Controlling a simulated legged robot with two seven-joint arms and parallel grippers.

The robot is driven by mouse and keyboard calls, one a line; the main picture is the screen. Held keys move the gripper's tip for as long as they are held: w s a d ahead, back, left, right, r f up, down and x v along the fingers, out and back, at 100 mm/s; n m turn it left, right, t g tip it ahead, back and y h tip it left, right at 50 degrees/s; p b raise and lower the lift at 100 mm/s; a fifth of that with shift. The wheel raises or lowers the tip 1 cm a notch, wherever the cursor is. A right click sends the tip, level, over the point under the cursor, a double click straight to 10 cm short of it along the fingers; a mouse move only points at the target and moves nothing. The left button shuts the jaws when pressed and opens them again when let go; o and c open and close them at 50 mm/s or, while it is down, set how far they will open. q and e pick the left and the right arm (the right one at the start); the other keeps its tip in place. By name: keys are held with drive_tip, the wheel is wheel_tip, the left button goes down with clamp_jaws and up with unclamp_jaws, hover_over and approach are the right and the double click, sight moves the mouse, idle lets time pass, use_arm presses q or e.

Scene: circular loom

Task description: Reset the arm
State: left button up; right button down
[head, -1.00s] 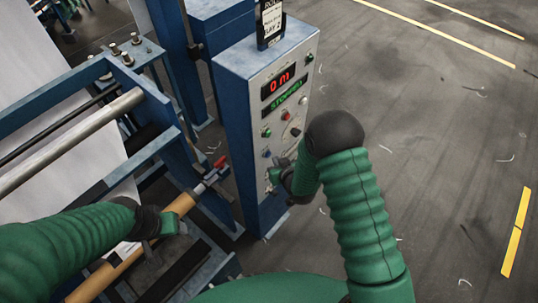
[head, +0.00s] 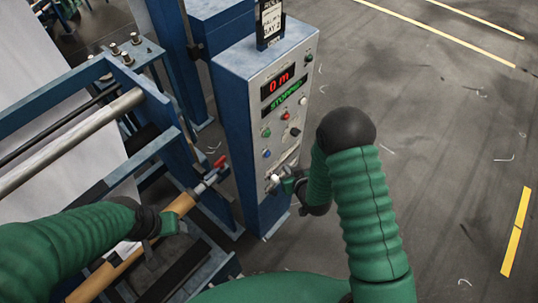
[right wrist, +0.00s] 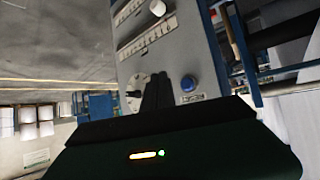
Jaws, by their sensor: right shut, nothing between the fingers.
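A blue control cabinet (head: 236,110) with a grey front panel stands in the middle of the head view. Its red display (head: 282,79) reads 0 m and the green display below reads STOPPED. My right gripper (head: 274,183) is at the panel's lower part, shut and empty. In the right wrist view its dark fingertips (right wrist: 158,88) are together in front of a pale round dial (right wrist: 139,85), beside a blue button (right wrist: 188,83). I cannot tell whether they touch the panel. My left gripper (head: 158,223) is at the tan tube (head: 182,204); its fingers are mostly hidden.
The loom's blue frame (head: 160,125), steel roller (head: 70,140) and white fabric (head: 45,90) fill the left. A red-handled fitting (head: 219,162) is at the tube's end. Open grey floor (head: 430,120) with yellow lines lies to the right of the cabinet.

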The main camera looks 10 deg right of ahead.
idle(0.6)
drive_tip(key=s+d+r+g+b, duration=0.1)
drive_tip(key=s+g+b, duration=0.3)
drive_tip(key=s, duration=0.6)
drive_tip(key=s+d+r+m+g+h+b, duration=0.1)
drive_tip(key=s+r+g+b, duration=0.3)
drive_tip(key=s, duration=0.6)
drive_tip(key=shift+d+r+m+b, duration=0.2)
drive_tip(key=shift+r+m+b, duration=0.1)
drive_tip(key=shift+b, duration=0.6)
drive_tip(key=shift+s, duration=0.25)
drive_tip(key=shift+w, duration=0.15)
